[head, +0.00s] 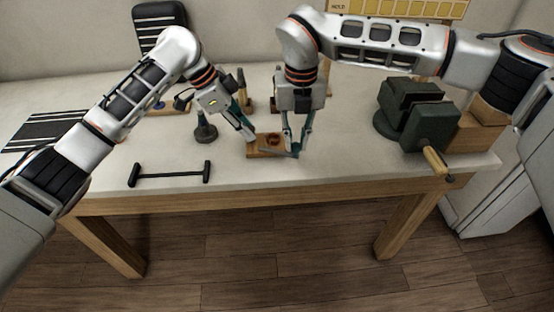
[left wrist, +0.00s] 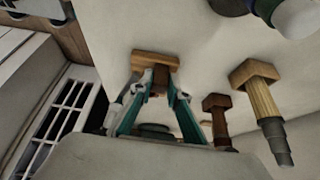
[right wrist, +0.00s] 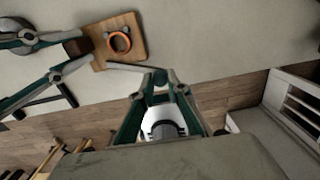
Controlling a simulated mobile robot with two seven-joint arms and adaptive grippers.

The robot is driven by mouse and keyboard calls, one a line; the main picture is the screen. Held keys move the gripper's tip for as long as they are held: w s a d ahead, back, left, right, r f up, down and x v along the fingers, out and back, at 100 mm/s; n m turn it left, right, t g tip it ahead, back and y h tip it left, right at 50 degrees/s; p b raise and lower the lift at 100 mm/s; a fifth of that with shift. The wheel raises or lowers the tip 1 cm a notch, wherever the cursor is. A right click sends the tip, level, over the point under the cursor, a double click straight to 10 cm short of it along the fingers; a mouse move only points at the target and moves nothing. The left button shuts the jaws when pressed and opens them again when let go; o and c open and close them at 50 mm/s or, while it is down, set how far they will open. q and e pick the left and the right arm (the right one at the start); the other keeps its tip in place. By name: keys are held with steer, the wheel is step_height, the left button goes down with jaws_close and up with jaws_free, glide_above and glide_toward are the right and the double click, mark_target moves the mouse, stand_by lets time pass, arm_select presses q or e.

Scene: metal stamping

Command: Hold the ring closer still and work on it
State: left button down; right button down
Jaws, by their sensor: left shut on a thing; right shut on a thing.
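An orange-brown ring (head: 273,141) lies on a light wooden block (head: 254,152) near the table's front middle; it shows clearly in the right wrist view (right wrist: 119,42). My left gripper (right wrist: 77,46) is shut on a dark brown piece at the block's left side. In the left wrist view, that dark piece (left wrist: 160,75) sits between its fingers against the light wood (left wrist: 150,60); the ring is hidden there. My right gripper (head: 297,152) is shut on a thin grey bar (right wrist: 125,67). The bar points left along the block's front edge. I cannot tell whether it touches the block.
A dark green vise (head: 418,130) stands at the right end of the table. A black double-T tool (head: 170,174) lies front left, a dark stand (head: 205,132) behind it. Wooden-handled tools (left wrist: 262,100) stand behind the grippers. The front left tabletop is mostly clear.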

steer(key=shift+w+d, duration=0.3)
steer(key=shift+w, duration=0.75)
steer(key=shift+w+f, duration=0.1)
steer(key=shift+w, duration=0.45)
steer(key=shift+s, duration=0.15)
steer(key=shift+s, duration=1.15)
